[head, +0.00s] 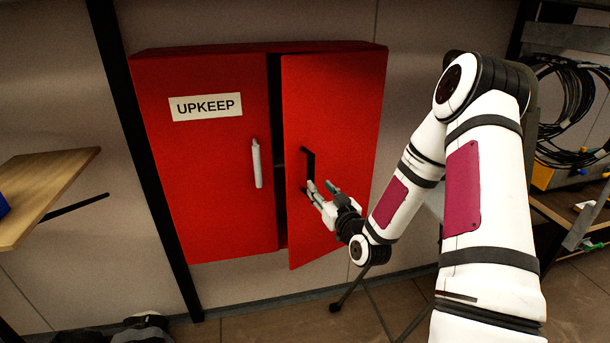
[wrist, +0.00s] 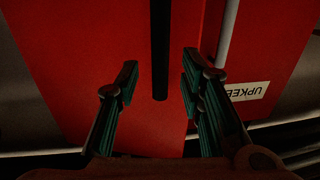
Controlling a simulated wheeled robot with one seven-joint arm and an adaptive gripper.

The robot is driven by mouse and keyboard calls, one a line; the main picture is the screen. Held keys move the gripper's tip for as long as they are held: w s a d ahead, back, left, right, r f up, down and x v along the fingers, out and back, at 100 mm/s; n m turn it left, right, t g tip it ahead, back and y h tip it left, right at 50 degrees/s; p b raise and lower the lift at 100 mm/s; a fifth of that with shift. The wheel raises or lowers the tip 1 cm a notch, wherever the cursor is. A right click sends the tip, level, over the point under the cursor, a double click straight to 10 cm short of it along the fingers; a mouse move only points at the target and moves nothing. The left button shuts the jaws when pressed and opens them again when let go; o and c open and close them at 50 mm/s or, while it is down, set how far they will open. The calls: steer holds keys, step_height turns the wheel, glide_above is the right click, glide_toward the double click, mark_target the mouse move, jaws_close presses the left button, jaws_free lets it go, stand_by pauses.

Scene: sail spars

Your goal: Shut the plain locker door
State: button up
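The plain locker door (head: 345,110) is the right-hand red door, with no label and a black bar handle (head: 309,166). It stands ajar, with a dark gap along its left edge. My gripper (head: 321,188) is in front of this door, at the lower part of the handle. In the wrist view the gripper (wrist: 160,80) is open, its two green-padded fingers spread on either side of the black handle (wrist: 160,50). Neither finger appears to touch it there. I cannot tell how deep the fingers reach around it.
The left door (head: 215,150) carries an UPKEEP label (head: 206,107) and a white handle (head: 256,163); it looks shut. A wooden shelf (head: 45,185) juts out at left. Coiled black cables (head: 570,100) hang at right above a bench. Floor shows below the locker.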

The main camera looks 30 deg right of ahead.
mark_target(312, 178)
steer(key=w+b, duration=0.1)
steer(key=w, duration=0.1)
steer(key=w+b, duration=0.1)
steer(key=w, duration=0.1)
steer(key=w+b, duration=0.1)
steer(key=w, duration=0.2)
steer(key=shift+w+d+f+b, duration=0.1)
steer(key=shift+d+b, duration=0.2)
steer(key=shift+b, duration=0.1)
steer(key=shift+s, duration=0.25)
jaws_close()
steer(key=shift+w+a+r+b, duration=0.15)
steer(key=shift+w+b, duration=0.35)
steer(key=shift+w, duration=0.8)
steer(key=shift+w+a+b, duration=0.15)
steer(key=shift+w+b, duration=0.3)
steer(key=shift+w, duration=0.9)
steer(key=shift+w+a+r+b, duration=0.15)
steer(key=shift+w+b, duration=0.35)
steer(key=shift+w, duration=0.8)
steer(key=shift+w, duration=0.1)
steer(key=shift+w+f+b, duration=0.1)
steer(key=shift+w+b, duration=0.55)
steer(key=shift+w, duration=0.4)
steer(key=shift+o, duration=1)
jaws_free()
steer(key=shift+s+f, duration=0.1)
